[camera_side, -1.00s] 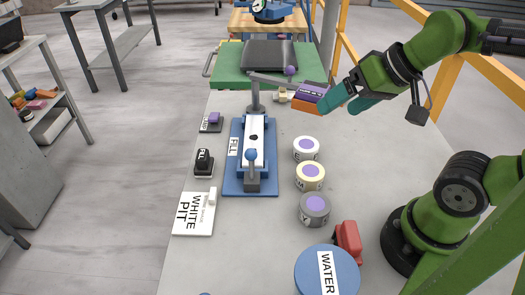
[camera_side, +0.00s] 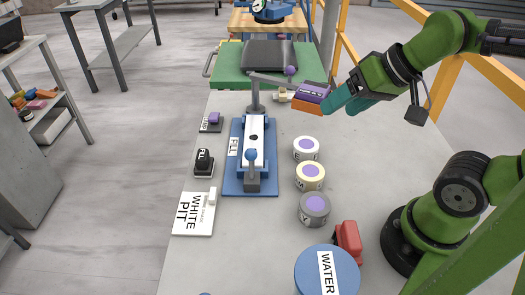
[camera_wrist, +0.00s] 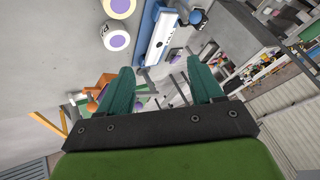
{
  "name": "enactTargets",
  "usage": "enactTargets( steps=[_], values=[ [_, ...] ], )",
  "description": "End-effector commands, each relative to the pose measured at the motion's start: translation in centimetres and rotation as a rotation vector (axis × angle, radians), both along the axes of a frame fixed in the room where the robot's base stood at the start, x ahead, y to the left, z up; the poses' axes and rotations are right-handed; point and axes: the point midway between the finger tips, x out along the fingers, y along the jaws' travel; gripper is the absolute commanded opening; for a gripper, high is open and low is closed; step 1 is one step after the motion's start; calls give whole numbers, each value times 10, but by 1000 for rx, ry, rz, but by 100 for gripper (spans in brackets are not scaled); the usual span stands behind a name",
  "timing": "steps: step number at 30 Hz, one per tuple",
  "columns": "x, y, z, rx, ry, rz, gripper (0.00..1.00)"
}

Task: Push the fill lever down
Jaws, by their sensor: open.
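A blue base plate (camera_side: 234,186) with a white FILL label lies on the slab, carrying a white channel with a dark spot. My gripper (camera_side: 338,106) is open, right of that bar and beyond the plate's far end.
A labelled purple block (camera_side: 312,92) on an orange piece sits close to my fingertips; contact is unclear. Several round pots, including a grey one (camera_side: 314,209), stand right of the plate. A blue WATER drum (camera_side: 310,272) and red object (camera_side: 348,240) are nearer. A green table (camera_side: 228,70) lies behind.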

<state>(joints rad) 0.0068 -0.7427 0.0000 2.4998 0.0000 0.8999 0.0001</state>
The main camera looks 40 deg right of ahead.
Motion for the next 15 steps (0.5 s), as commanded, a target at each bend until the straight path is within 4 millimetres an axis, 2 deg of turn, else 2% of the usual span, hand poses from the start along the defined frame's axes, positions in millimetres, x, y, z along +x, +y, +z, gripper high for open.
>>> enactTargets(
  steps=[1, 5, 12, 15],
  values=[
    [1, -2, -5, 0, 19, -7, 58],
    [12, -9, -16, 2, 87, -35, 38],
    [53, -25, -33, 71, 295, -130, 1],
    [71, -31, -41, 121, 396, -177, 0]
  ],
)
